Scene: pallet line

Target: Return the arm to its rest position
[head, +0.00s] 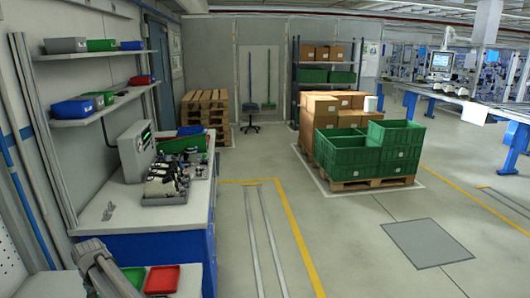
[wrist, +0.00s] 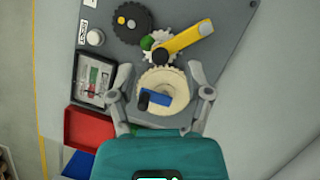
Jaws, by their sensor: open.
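My gripper (wrist: 161,82) shows in the wrist view with its two grey fingers spread apart and nothing held between them. A cream toothed wheel (wrist: 172,78) with a blue and black piece on it appears between the fingers. I cannot tell how far the fingers are above it. In the head view a grey part of my arm (head: 103,267) is at the lower left, over the near end of the workbench (head: 112,222). My gripper itself does not show there.
The wheel is on a grey board (wrist: 112,58) with a dark gear (wrist: 131,21) and yellow lever (wrist: 186,41). A red tray (wrist: 90,128) is beside it. A grey device (head: 133,150) stands on the bench. Green crates (head: 345,153) are on a pallet; open floor lies between.

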